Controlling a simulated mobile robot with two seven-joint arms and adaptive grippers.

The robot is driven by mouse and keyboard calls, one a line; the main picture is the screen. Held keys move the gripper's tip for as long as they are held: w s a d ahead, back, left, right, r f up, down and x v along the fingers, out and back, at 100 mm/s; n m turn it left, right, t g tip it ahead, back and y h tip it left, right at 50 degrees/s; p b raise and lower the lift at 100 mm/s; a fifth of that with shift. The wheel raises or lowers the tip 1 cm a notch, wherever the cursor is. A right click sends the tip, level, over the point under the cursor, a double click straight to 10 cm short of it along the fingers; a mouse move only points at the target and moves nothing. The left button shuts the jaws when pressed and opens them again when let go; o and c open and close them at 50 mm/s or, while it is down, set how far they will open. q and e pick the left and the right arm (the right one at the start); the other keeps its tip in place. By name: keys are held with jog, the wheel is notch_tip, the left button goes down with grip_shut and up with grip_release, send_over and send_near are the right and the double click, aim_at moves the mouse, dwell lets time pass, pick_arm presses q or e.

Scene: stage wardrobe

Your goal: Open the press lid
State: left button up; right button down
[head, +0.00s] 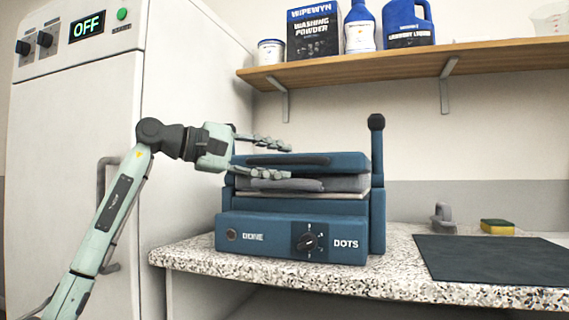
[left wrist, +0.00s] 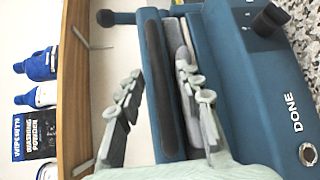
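The blue press (head: 290,235) stands on the speckled counter. Its lid (head: 350,160) lies low over folded grey cloth (head: 345,183), and a dark handle bar (head: 288,160) runs along the lid's front. My left gripper (head: 289,161) is open at the lid's front left, one finger above the handle's level and one below. In the left wrist view my left gripper (left wrist: 160,75) has its fingers spread on either side of the handle bar (left wrist: 160,90). I cannot tell whether either finger touches it. The cloth also shows in the left wrist view (left wrist: 184,50). My right gripper is not in view.
A dark mat (head: 490,258), a yellow-green sponge (head: 497,227) and a grey object (head: 443,217) lie on the counter (head: 400,283) to the right. A wooden shelf (head: 400,65) with laundry products hangs above the press. A white cabinet (head: 75,110) reading OFF stands left.

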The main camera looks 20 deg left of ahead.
pick_arm(q)
jog(key=shift+x, duration=0.85)
grip_shut()
